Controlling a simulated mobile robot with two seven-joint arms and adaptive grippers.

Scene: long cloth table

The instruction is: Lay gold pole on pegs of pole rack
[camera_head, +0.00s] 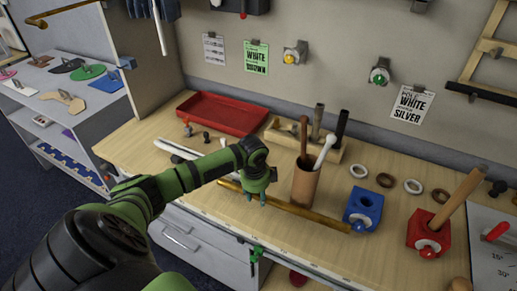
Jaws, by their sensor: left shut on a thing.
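The gold pole (315,214) runs slantwise across the front of the wooden table, from left of my gripper to the blue block. Its right end is beside a blue knob; I cannot tell whether the knob is on the pole. My left gripper (263,203) points down and is shut on the pole, left of its middle. I cannot tell whether the pole touches the table. A wooden frame with a dark bar (482,91) across it, at the right of the wall, looks like the pole rack; its pegs are hard to make out. My right gripper is not in view.
A brown cup (306,182) with sticks stands just behind the pole. The blue block (363,207) and red block (428,230) are to the right. A red tray (222,113) and wooden holder (330,150) stand at the back. Several rings lie behind the blocks.

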